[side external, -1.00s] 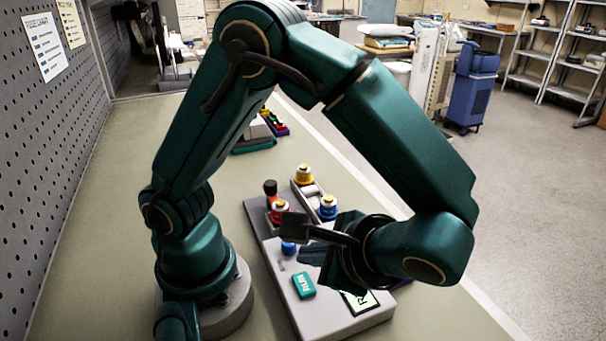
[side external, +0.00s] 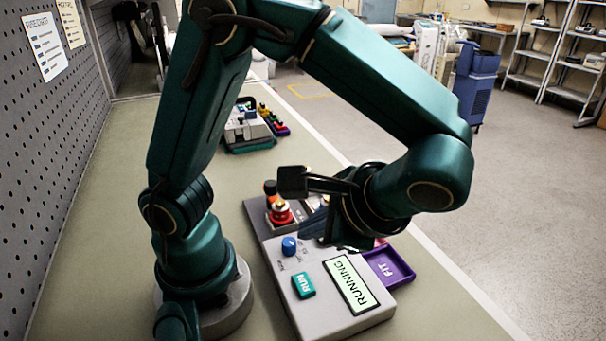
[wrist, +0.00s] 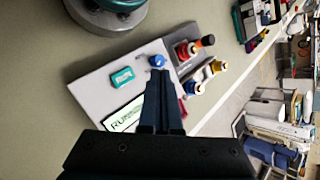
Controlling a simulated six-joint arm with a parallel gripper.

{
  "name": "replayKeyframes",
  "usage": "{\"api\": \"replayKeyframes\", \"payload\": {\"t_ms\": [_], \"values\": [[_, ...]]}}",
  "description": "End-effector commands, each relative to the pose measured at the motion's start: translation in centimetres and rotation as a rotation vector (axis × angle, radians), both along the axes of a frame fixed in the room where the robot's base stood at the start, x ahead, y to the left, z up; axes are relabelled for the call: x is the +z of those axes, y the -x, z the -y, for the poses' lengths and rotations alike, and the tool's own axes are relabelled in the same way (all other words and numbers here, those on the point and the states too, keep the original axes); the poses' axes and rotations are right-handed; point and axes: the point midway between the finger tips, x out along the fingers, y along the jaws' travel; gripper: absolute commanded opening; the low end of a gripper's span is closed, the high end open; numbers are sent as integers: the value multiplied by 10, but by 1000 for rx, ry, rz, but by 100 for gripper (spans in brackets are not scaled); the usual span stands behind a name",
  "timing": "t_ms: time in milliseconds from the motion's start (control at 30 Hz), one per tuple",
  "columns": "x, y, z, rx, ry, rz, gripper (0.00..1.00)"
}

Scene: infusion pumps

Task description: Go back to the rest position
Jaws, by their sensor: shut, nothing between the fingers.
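My gripper (side external: 314,228) is in the air above the infusion pump (side external: 328,318), over its middle part. In the wrist view its fingers (wrist: 160,108) are together with nothing between them. The grey pump has a teal RUN button (side external: 303,285), a blue knob (side external: 290,246) and a screen (side external: 352,286) that reads RUNNING. In the wrist view the blue knob (wrist: 157,61) shows just beyond the fingertips, and yellow (wrist: 217,67) and blue (wrist: 194,87) fittings show to the right. My gripper hides part of the pump's far end.
A purple FIT tray (side external: 390,267) lies to the right of the pump. A second device (side external: 247,128) with coloured parts is farther back on the bench (side external: 120,240). A pegboard wall (side external: 60,150) runs along the left. The bench between the two devices is clear.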

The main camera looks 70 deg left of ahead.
Motion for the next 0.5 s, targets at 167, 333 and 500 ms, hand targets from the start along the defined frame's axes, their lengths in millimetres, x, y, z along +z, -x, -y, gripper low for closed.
{"api": "replayKeyframes", "payload": {"t_ms": [167,333,500], "values": [[21,7,-22,166,163,130,0],[30,15,-31,272,337,276,0],[33,19,-32,342,500,457,0]]}}
